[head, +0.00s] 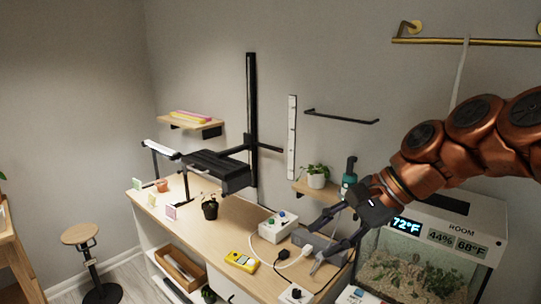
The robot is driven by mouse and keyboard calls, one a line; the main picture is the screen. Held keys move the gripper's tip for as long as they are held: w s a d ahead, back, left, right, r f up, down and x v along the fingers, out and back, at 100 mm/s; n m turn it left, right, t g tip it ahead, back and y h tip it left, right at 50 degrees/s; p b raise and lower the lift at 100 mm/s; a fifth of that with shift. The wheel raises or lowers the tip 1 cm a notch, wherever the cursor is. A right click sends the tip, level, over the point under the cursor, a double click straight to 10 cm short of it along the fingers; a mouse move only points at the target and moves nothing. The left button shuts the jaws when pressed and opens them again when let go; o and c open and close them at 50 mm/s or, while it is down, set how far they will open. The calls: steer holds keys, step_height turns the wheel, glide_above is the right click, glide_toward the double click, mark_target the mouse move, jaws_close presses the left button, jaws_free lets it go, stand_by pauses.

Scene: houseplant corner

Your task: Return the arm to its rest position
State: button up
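My arm (465,130), with copper-coloured segments, reaches in from the right edge of the head view. My gripper (311,243) is at its end, pointing left and down over the right part of the wooden desk (228,230). Its two dark fingers are spread wide apart, so it is open. White plugs and cables (305,251) show between and below the fingers. I see nothing clearly held, and I cannot tell whether a fingertip touches anything.
A glass terrarium (415,275) with a lit display stands right beside my gripper. A white box with knobs (278,226), a yellow meter (241,261) and a potted plant (210,209) are on the desk. A shelf plant (317,176) and green bottle (349,175) are behind. A stool (80,234) stands left.

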steer(key=s+d+f+n+g+h, duration=0.2)
steer(key=s+d+f+n+h, duration=0.2)
steer(key=s+f, duration=0.6)
steer(key=s+d+f+n+g+h, duration=0.1)
steer(key=s+d+f+n+h, duration=0.3)
steer(key=s+f, duration=0.7)
steer(key=shift+s+n+g, duration=0.4)
steer(key=shift+s+n, duration=0.4)
steer(key=shift+n, duration=0.2)
steer(key=shift+f, duration=0.1)
